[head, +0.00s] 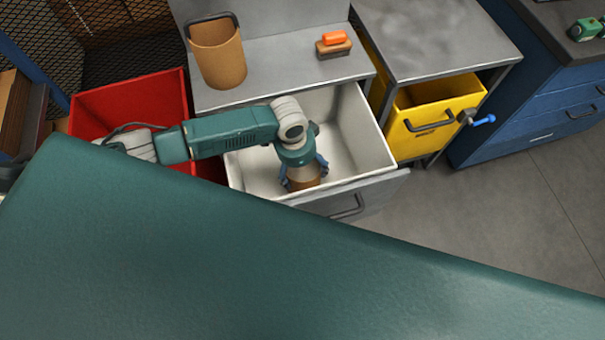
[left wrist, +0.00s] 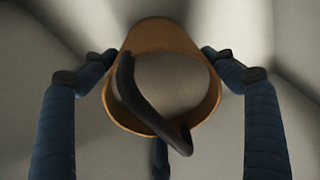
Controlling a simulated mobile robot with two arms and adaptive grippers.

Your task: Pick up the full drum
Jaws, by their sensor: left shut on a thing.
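A tan drum (head: 304,184) with a black handle is in the open white-lined drawer (head: 357,160). My left gripper (head: 303,170) reaches down into the drawer and is shut on this drum, partly hiding it. In the left wrist view the drum (left wrist: 160,36) sits between the blue fingers, with a grey surface inside its rim and the handle across its opening. A second tan drum (head: 219,62) with a dark handle stands on the grey counter above; I cannot tell what is inside it. My right gripper is not in view.
A red bin (head: 130,105) stands left of the drawer. A yellow drawer (head: 430,140) with a dark handle is open on the right. An orange-topped brush (head: 333,45) lies on the counter. Blue cabinets (head: 540,105) stand at the far right, with bare floor in front.

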